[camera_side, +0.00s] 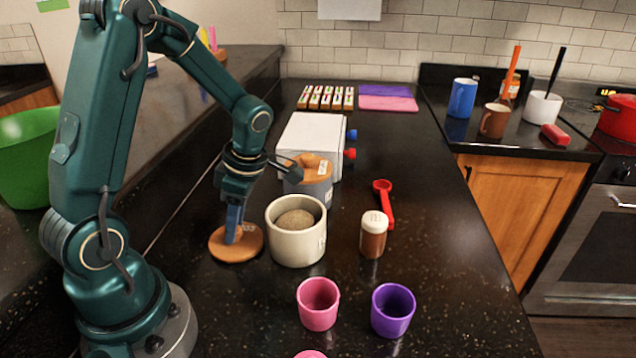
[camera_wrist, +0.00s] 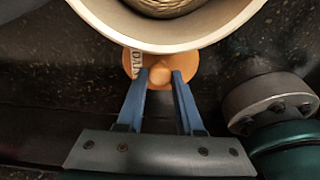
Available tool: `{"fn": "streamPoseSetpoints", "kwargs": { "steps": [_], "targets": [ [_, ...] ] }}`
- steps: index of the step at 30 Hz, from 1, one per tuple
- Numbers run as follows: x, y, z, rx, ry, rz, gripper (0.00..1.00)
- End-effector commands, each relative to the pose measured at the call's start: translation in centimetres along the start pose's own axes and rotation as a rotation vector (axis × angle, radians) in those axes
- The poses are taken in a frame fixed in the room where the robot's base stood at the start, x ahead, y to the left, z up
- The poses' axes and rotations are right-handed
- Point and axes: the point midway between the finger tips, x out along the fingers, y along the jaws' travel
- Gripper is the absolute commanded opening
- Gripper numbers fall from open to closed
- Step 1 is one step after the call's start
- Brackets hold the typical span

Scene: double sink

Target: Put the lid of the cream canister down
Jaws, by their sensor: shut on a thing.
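The wooden lid (camera_side: 220,247) of the cream canister lies flat at counter height, left of the canister. My gripper (camera_side: 232,238) points down at the lid with its fingers around the knob. In the wrist view the blue fingers of my gripper (camera_wrist: 160,76) are closed on the round knob of the lid (camera_wrist: 132,66). The cream canister (camera_side: 297,250) stands open and upright, with brownish contents showing inside. Its rim (camera_wrist: 165,45) hides part of the lid in the wrist view.
A grey canister with a wooden lid (camera_side: 318,190) stands behind the cream one. A white box (camera_side: 310,135) is farther back.

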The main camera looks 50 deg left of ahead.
Motion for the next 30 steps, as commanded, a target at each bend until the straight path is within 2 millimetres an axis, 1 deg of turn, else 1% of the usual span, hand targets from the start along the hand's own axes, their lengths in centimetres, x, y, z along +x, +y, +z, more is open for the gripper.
{"fn": "streamPoseSetpoints", "kwargs": {
  "steps": [2, 8, 12, 13, 15, 26, 29, 30],
  "targets": [
    [0.3, 0.0, 0.1, 0.0, 0.0, 0.0, 0.0],
    [0.3, 0.0, 0.1, 0.0, -0.001, 0.001, 0.0],
    [0.6, 0.0, 0.1, 0.001, 0.0, 0.0, 0.0],
    [0.6, 0.0, 0.1, 0.001, 0.0, 0.0, 0.43],
    [0.5, 0.0, 0.1, 0.0, 0.0, 0.001, 0.66],
    [0.3, 0.0, 0.1, 0.0, -0.001, 0.002, 0.66],
    [-0.6, 0.1, 0.1, -0.001, -0.001, 0.006, 0.66],
    [-1.1, 0.2, 0.1, 0.0, -0.001, 0.007, 0.66]
  ]
}}
